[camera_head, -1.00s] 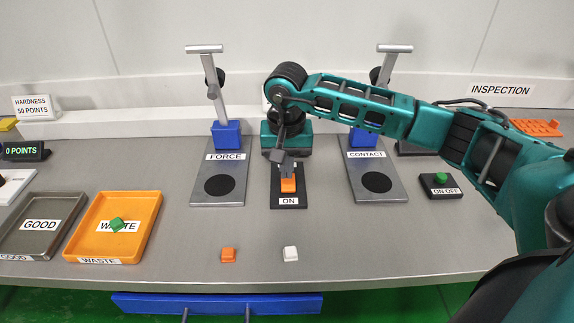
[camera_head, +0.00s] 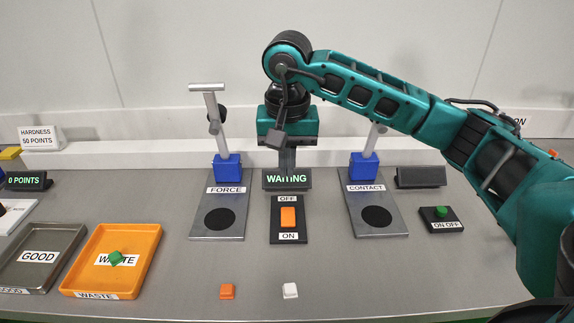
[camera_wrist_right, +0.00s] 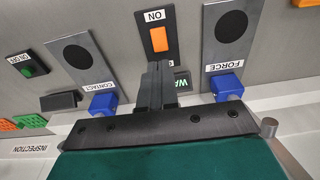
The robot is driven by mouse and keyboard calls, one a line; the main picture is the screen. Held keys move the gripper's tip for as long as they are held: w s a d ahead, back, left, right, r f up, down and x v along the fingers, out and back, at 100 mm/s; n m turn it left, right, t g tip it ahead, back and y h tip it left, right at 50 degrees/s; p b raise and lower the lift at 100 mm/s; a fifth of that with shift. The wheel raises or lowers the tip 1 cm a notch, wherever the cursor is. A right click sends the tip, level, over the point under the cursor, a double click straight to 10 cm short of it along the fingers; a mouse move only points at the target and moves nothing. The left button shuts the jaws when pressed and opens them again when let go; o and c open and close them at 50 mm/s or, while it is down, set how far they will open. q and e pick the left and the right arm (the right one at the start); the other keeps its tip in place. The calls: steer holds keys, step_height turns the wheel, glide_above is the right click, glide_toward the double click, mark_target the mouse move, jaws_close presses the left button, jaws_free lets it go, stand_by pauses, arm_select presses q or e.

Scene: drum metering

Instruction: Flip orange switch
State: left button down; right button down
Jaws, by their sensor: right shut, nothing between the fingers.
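The orange switch (camera_head: 288,217) sits on a black plate between an OFF label above and an ON label below, in the middle of the bench. It also shows in the right wrist view (camera_wrist_right: 158,39), with the ON label beside it. My right gripper (camera_head: 287,172) is shut and empty, raised behind the switch and apart from it, in front of the display reading WAITING (camera_head: 287,180). Its closed fingers show in the right wrist view (camera_wrist_right: 157,70). My left gripper is not in view.
The FORCE station (camera_head: 233,201) and the CONTACT station (camera_head: 361,200) stand on either side. A small box with a green button (camera_head: 441,212) is at the right. An orange WASTE tray (camera_head: 140,273) holds a green piece. An orange piece (camera_head: 227,291) and a white piece (camera_head: 290,290) lie in front.

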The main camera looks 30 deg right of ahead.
mark_target(289, 211)
steer(key=m+b, duration=0.1)
steer(key=m, duration=1.1)
steer(key=m+b, duration=0.1)
steer(key=m, duration=1.1)
steer(key=d+m, duration=0.1)
steer(key=m, duration=1.1)
steer(key=shift+w+r+t+h+b, duration=0.25)
steer(key=shift+w+t+h+b, duration=0.05)
steer(key=shift+w+t+b, duration=0.1)
steer(key=f, duration=0.4)
steer(key=w+d+f, duration=0.1)
steer(key=f, duration=0.4)
steer(key=w+f, duration=0.1)
steer(key=f, duration=0.3)
steer(key=shift+d+f+b, duration=0.2)
steer(key=shift+f+b, duration=0.2)
